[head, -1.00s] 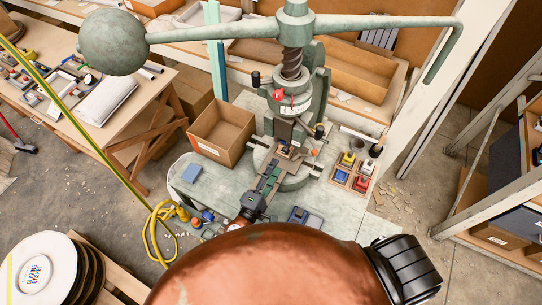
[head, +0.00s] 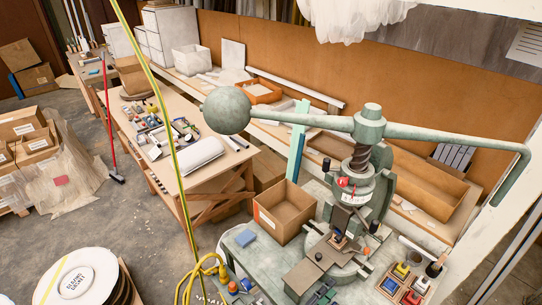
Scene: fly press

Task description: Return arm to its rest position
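The green fly press (head: 372,195) stands on the bench at the right in the head view. Its long swing arm (head: 440,133) lies across its top, with a round ball weight (head: 227,110) at the left end and a downturned handle (head: 512,178) at the right end. No gripper touches the swing arm. My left gripper is out of view.
A yellow hose (head: 208,268) hangs nearby. A cluttered wooden table (head: 215,176) stands behind, with a stack of discs (head: 78,278) at lower left.

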